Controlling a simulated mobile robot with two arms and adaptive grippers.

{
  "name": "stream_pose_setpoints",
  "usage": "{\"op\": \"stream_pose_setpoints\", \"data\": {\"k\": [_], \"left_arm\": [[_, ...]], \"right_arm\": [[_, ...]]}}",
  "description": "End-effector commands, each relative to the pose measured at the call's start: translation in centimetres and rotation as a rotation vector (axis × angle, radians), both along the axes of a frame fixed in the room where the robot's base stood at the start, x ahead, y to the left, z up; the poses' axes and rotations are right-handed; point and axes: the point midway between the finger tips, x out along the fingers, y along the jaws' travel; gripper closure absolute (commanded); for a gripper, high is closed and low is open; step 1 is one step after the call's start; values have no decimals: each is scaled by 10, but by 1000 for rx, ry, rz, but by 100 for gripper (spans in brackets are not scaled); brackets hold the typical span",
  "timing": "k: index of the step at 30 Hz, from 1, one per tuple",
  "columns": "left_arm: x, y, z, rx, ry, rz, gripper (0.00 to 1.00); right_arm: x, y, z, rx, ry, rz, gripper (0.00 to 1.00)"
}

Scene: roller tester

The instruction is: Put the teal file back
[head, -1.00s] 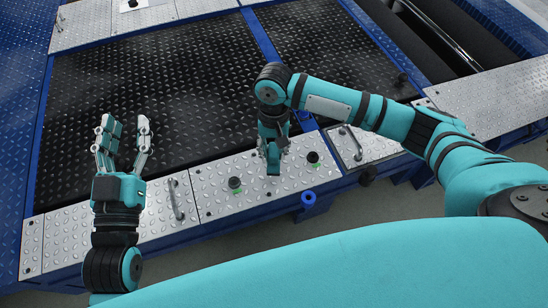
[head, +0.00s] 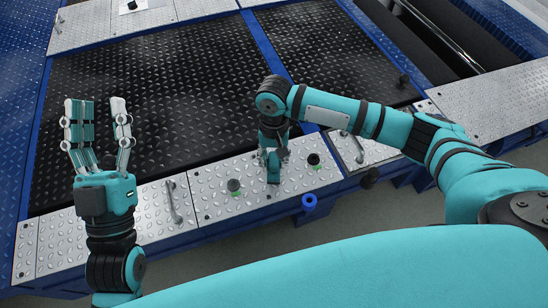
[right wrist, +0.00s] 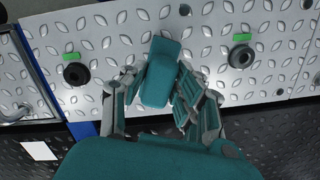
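A small teal block, which I take to be the teal file (head: 273,168), is at the silvery tread-plate panel. It also shows in the right wrist view (right wrist: 160,72), where it lies between the fingers. My right gripper (head: 274,155) points down over it, with its fingers spread on either side. In the right wrist view (right wrist: 153,80) bare plate shows between the left finger and the block; the right fingers are close to it. My left gripper (head: 98,112) is open, empty and pointing up at the left, well away from the block.
Two dark round knobs with green labels flank the block, the left knob (head: 233,185) and the right knob (head: 313,159). A handle (head: 174,202) rises from the plate further left. A blue ring (head: 309,202) sticks out at the front edge. Black tread plates (head: 160,85) lie behind.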

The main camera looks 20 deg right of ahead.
Motion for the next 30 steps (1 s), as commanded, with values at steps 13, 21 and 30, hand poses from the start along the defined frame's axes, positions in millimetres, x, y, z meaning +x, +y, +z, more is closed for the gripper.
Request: {"op": "stream_pose_setpoints", "data": {"k": [13,21,30], "left_arm": [[0,0,-1,1,2,1,60],[9,-1,-10,26,90,4,60],[33,3,-77,138,498,29,60]], "right_arm": [[0,0,0,0,0,0,48],[2,0,17,-1,-2,1,48],[6,-1,54,1,-1,1,48]]}}
